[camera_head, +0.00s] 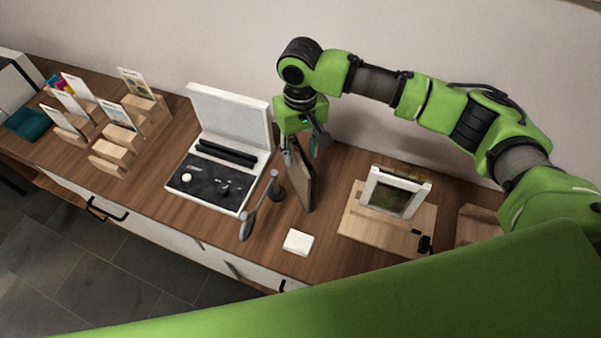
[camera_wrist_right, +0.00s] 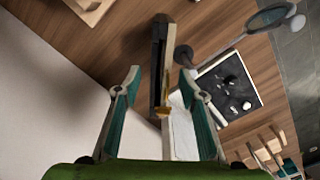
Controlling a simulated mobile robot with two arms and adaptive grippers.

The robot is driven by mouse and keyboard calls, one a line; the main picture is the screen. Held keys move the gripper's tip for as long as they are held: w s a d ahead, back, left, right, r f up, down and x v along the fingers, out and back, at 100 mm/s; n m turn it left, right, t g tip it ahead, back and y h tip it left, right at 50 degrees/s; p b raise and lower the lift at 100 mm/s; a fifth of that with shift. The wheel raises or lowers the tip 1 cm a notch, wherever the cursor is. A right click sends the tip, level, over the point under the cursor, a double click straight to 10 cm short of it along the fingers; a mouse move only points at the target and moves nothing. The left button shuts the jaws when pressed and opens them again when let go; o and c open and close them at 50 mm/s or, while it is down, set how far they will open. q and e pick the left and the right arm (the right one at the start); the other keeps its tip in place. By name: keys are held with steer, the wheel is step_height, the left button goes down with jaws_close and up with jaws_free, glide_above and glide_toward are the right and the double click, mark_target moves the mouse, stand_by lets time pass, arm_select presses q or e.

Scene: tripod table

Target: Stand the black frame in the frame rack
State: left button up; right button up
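A dark upright frame (camera_head: 302,184) with a tan edge or back stands near the middle of the table, seen almost edge-on. I take it for the black frame. My right gripper (camera_head: 307,138) is directly above its top. In the right wrist view, the frame (camera_wrist_right: 158,65) runs between the fingers of the right gripper (camera_wrist_right: 160,80), with gaps on both sides; the gripper is open. A wooden rack (camera_head: 415,228) stands to the right, with a white frame (camera_head: 372,192) upright in it. My left gripper is not in view.
An open pale case (camera_head: 235,120) with dark tools lies left of the frame. A grey stand (camera_head: 262,203) and a white block (camera_head: 298,242) are close by. Wooden card holders (camera_head: 138,105) stand far left. A wooden piece (camera_head: 477,222) is at the right.

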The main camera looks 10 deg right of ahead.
steer(key=shift+f+p, duration=0.45)
steer(key=shift+f, duration=1.4)
jaws_close()
steer(key=shift+w+r, duration=0.1)
steer(key=shift+r, duration=0.05)
